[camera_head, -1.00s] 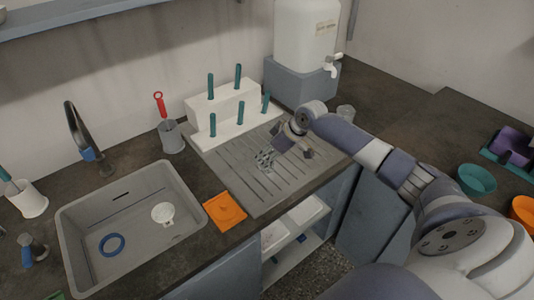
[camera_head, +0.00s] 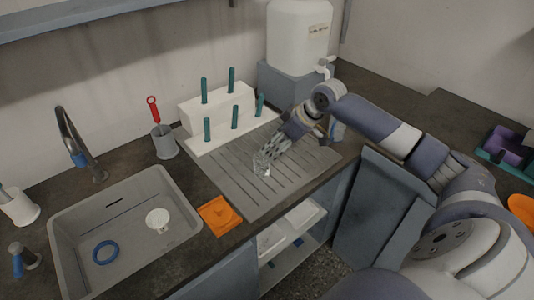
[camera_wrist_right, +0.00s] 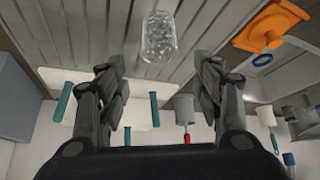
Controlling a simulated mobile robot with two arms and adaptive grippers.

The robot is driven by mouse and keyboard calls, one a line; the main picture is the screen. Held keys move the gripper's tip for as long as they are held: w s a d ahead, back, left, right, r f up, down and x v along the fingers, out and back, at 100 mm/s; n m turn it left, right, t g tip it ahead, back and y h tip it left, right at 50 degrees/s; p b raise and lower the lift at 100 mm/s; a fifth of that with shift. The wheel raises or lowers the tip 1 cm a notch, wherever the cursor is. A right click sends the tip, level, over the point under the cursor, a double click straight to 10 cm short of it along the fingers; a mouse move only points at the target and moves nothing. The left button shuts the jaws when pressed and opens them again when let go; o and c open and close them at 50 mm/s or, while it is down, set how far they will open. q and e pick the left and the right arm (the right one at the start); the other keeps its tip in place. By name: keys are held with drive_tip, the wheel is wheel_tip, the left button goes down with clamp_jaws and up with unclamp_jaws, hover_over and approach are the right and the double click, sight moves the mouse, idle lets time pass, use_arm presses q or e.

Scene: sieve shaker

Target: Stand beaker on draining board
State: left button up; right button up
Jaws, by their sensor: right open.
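My right gripper (camera_head: 275,150) is open and empty, reaching in from the right low over the board. In the wrist view its two fingers (camera_wrist_right: 155,72) are spread wide, with a visible gap between them and the beaker. My left gripper is not in view.
A white peg rack (camera_head: 215,118) with teal pegs stands behind the board. An orange item (camera_head: 220,215) lies between board and sink (camera_head: 180,240). A grey cup with a red-handled tool (camera_head: 164,142) stands behind the sink. A white tank (camera_head: 298,38) stands at the back.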

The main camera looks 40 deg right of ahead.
drive_tip(key=shift+v, duration=1.55)
